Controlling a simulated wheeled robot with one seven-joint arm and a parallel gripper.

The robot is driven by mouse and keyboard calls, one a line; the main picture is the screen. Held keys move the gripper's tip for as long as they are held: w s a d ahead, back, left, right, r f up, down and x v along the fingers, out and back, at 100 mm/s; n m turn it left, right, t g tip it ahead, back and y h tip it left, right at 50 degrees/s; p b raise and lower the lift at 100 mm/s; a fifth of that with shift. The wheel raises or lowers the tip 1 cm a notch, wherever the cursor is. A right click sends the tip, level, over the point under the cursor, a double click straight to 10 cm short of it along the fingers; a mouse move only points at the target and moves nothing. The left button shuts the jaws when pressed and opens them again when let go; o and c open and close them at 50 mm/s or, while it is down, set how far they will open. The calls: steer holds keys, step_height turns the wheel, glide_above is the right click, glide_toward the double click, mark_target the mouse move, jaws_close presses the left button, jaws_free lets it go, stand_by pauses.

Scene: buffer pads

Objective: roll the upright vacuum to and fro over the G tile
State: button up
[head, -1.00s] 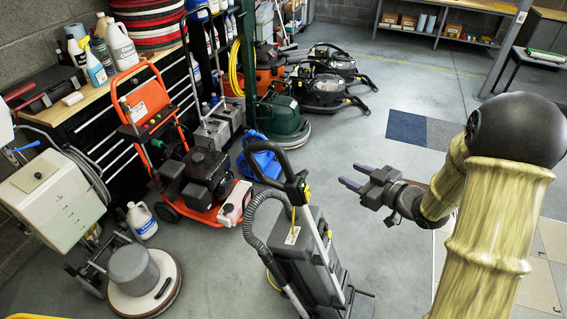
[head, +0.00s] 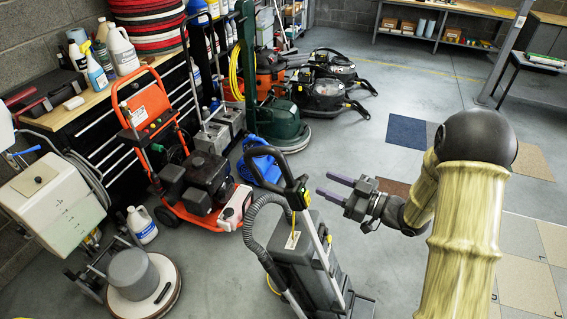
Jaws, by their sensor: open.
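The upright vacuum (head: 312,265) stands in the lower middle of the head view, with a dark grey body, ribbed hose and black loop handle (head: 296,192) at the top. My gripper (head: 323,184) is open and empty, its two purplish fingers pointing left toward the handle. A small gap shows in the picture between fingertips and handle; depth is hard to judge. Beige and tan floor tiles (head: 525,285) lie at lower right, partly behind my arm. Small marks show on them, but I cannot read which is the G tile.
An orange pressure washer (head: 195,185), a floor polisher (head: 140,285) and a white jug (head: 141,224) stand left. A blue item (head: 262,160) and a green machine (head: 280,122) stand behind the vacuum.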

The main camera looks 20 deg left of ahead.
mark_target(287, 167)
steer(key=p+x, duration=0.5)
steer(key=x, duration=0.8)
steer(key=shift+a+r, duration=0.1)
steer(key=shift+a, duration=0.05)
steer(key=shift+w+a, duration=0.25)
steer(key=shift+a, duration=0.35)
jaws_close()
